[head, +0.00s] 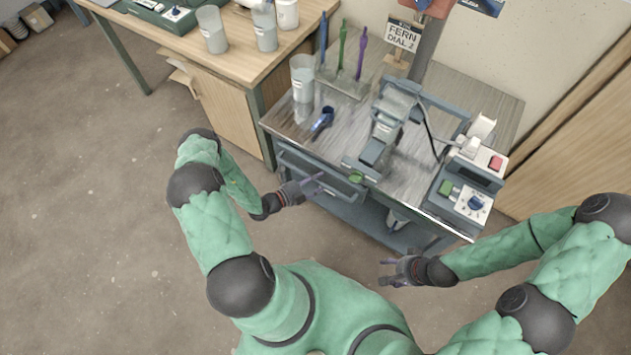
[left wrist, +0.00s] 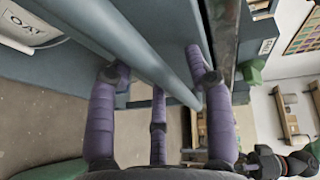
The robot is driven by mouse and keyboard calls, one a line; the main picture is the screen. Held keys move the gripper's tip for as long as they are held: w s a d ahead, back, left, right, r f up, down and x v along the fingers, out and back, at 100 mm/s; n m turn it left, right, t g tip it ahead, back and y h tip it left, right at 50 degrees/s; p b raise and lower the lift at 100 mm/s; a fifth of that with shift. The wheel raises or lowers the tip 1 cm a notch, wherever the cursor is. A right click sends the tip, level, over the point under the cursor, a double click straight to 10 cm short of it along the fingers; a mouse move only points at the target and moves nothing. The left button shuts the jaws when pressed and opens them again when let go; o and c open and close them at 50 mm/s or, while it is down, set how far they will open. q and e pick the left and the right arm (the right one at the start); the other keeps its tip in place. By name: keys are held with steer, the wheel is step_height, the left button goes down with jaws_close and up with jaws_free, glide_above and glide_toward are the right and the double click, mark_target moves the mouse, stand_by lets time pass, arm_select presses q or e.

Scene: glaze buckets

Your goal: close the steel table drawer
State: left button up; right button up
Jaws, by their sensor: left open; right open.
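The steel table (head: 350,130) has a grey-blue drawer (head: 328,176) under the left part of its top. The drawer front looks a little forward of the table edge, but how far it is out is hard to tell. My left gripper (head: 313,186) is open in front of the drawer. In the left wrist view its purple fingers (left wrist: 160,100) reach up to a long grey bar (left wrist: 135,55), which looks like the drawer's handle. Whether they touch it is unclear. My right gripper (head: 388,271) is open and empty, low in front of the table's right part.
On the table stand a clear beaker (head: 302,78), a blue clamp-like tool (head: 322,120), a grey machine (head: 385,125) and a control box (head: 470,190). A wooden bench (head: 250,60) with buckets adjoins at left. The floor in front is clear.

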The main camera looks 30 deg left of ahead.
arm_select(q)
jaws_close()
steer(key=w+b, duration=0.1)
steer(key=w, duration=0.2)
steer(key=shift+w+d+f, duration=0.1)
steer(key=shift+w+d, duration=0.05)
steer(key=shift+w, duration=0.55)
jaws_free()
steer(key=shift+w, duration=0.15)
steer(key=v, duration=1.2)
